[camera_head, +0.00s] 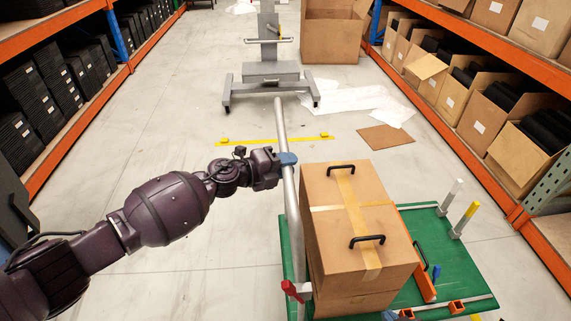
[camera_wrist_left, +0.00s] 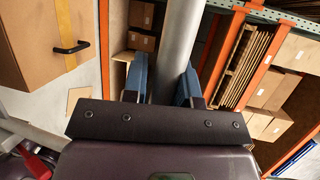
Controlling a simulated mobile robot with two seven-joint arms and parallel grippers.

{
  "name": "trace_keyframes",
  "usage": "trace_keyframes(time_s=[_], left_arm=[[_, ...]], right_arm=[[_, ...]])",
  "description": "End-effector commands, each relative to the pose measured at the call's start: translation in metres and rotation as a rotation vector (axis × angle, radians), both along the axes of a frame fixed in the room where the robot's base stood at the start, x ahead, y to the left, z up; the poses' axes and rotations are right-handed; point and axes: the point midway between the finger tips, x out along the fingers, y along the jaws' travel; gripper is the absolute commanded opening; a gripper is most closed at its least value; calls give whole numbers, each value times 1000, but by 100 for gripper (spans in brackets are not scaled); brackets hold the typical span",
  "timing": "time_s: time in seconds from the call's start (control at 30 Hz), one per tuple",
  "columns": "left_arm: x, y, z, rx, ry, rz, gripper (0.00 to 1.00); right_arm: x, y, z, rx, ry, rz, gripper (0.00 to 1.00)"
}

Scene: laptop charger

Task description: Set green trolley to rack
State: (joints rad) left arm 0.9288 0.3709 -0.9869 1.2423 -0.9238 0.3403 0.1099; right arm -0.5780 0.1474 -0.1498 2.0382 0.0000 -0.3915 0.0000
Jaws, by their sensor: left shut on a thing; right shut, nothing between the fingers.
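The green trolley (camera_head: 448,250) stands at the lower right of the head view, with a large taped cardboard box (camera_head: 331,226) with black handles on its deck. A grey metal handle bar (camera_head: 290,202) rises along the trolley's left side. My left gripper (camera_head: 287,159) is shut on this bar near its upper part. In the left wrist view the bar (camera_wrist_left: 177,50) runs between the two blue fingers (camera_wrist_left: 162,85). The box also shows in the left wrist view (camera_wrist_left: 40,40). My right gripper is not clearly in view; a small blue piece shows at the bottom edge of the head view.
Orange-edged racks line both sides, with black bins (camera_head: 35,115) at left and open cardboard boxes (camera_head: 495,105) at right. A grey wheeled stand (camera_head: 270,72), an open carton (camera_head: 333,32) and flat cardboard (camera_head: 385,137) lie ahead. Yellow tape (camera_head: 275,140) crosses the floor. The left-centre floor is clear.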

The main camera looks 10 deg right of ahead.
Motion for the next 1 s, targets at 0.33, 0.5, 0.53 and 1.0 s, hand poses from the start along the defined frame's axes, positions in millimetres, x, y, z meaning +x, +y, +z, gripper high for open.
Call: trace_keyframes(time_s=[0.33, 0.5, 0.53, 1.0], left_arm=[[0, 0, 0, -1, 0, 1, 51], [0, 2, 1, -1, -1, 2, 51], [0, 3, 1, 0, -1, 2, 51], [-23, 71, 16, 0, -3, 3, 51]], right_arm=[[1, 2, 0, 5, -1, -3, 0], [1, 2, 1, 5, -2, -3, 0], [1, 2, 2, 5, -3, -3, 0], [0, -1, 11, -1, -7, -2, 0]])
